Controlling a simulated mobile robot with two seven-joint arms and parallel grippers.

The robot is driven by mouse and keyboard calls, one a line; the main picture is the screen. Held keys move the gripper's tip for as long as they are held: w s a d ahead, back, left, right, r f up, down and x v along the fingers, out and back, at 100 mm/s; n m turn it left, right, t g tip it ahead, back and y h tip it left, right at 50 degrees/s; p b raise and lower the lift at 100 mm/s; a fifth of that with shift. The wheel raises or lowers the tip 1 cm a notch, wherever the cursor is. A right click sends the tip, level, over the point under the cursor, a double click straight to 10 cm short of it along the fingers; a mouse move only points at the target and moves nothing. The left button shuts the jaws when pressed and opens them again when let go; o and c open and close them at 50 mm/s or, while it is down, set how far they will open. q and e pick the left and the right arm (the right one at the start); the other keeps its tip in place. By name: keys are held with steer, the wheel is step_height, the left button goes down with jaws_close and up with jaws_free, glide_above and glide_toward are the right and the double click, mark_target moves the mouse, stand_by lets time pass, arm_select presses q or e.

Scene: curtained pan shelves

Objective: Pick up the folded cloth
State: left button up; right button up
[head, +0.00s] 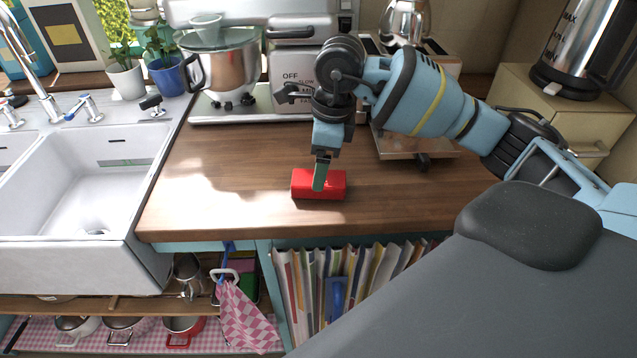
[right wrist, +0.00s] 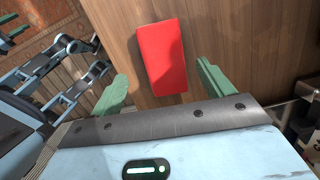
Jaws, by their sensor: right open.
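The folded cloth (head: 333,186) is a small red, block-shaped bundle lying on the wooden counter near its front edge. In the right wrist view the red cloth (right wrist: 161,55) lies just beyond and between the two green fingers. My right gripper (head: 320,176) points down right at the cloth in the head view, with a green finger in front of it. In the right wrist view my right gripper (right wrist: 163,78) is open, its fingers on either side of the cloth's near end, with gaps on both sides.
The wooden counter (head: 225,185) is clear left of the cloth. A stand mixer (head: 225,70) stands behind, a white sink (head: 90,190) at left. A kettle (head: 585,50) stands at the back right. Books (head: 300,290) and a hanging checked cloth (head: 245,315) are below.

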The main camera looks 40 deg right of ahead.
steer(key=f, duration=0.4)
steer(key=shift+w+d, duration=0.2)
steer(key=shift+f, duration=0.6)
steer(key=c, duration=1.1)
